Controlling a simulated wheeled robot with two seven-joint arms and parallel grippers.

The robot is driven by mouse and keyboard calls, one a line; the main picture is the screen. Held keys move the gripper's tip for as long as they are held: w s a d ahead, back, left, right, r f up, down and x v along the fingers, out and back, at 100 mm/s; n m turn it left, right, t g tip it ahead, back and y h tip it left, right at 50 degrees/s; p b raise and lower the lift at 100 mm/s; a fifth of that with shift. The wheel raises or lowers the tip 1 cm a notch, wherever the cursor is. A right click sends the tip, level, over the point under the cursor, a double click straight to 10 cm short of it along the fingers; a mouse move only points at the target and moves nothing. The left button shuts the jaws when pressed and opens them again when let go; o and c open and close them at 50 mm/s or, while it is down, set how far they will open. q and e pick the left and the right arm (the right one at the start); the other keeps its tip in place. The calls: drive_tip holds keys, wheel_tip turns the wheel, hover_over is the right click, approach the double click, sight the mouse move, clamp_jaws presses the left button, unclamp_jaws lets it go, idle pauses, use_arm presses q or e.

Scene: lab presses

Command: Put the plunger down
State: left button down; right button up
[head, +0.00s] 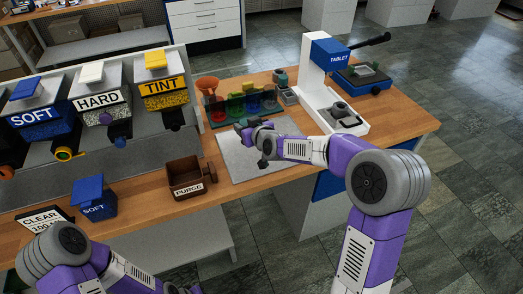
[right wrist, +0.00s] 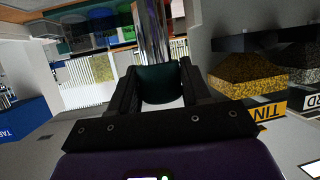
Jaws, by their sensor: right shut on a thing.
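My right gripper (head: 257,135) is over the pale grey mat (head: 235,163) on the wooden bench. In the right wrist view its two black fingers (right wrist: 158,88) are shut on the plunger, which has a dark green grip (right wrist: 160,82) and a shiny metal shaft (right wrist: 152,30) reaching away from the gripper. In the head view the plunger is mostly hidden by the gripper, and I cannot tell whether it touches the mat. My left gripper (head: 182,289) shows only in part at the bottom edge; its jaws are unclear.
A rack of coloured cups (head: 243,103) stands behind the mat. The white and blue TABLET press (head: 333,90) is at the right. A brown PURGE box (head: 186,178) and a blue SOFT container (head: 92,197) stand left. SOFT, HARD and TINT dispensers (head: 163,92) line the back left.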

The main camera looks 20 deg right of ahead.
drive_tip(key=shift+w+d, duration=0.25)
drive_tip(key=shift+w, duration=0.2)
drive_tip(key=shift+w+f+b, duration=0.1)
drive_tip(key=shift+w+b, duration=0.05)
drive_tip(key=shift+b, duration=0.15)
drive_tip(key=b, duration=0.3)
hover_over(249, 158)
wheel_tip(249, 158, down, 9)
drive_tip(key=shift+f, duration=0.2)
drive_tip(key=shift+a+p, duration=0.1)
drive_tip(key=shift+p, duration=0.2)
drive_tip(key=shift+r, duration=0.1)
drive_tip(key=o, duration=1.4)
drive_tip(key=shift+f, duration=0.2)
drive_tip(key=shift+c, duration=0.2)
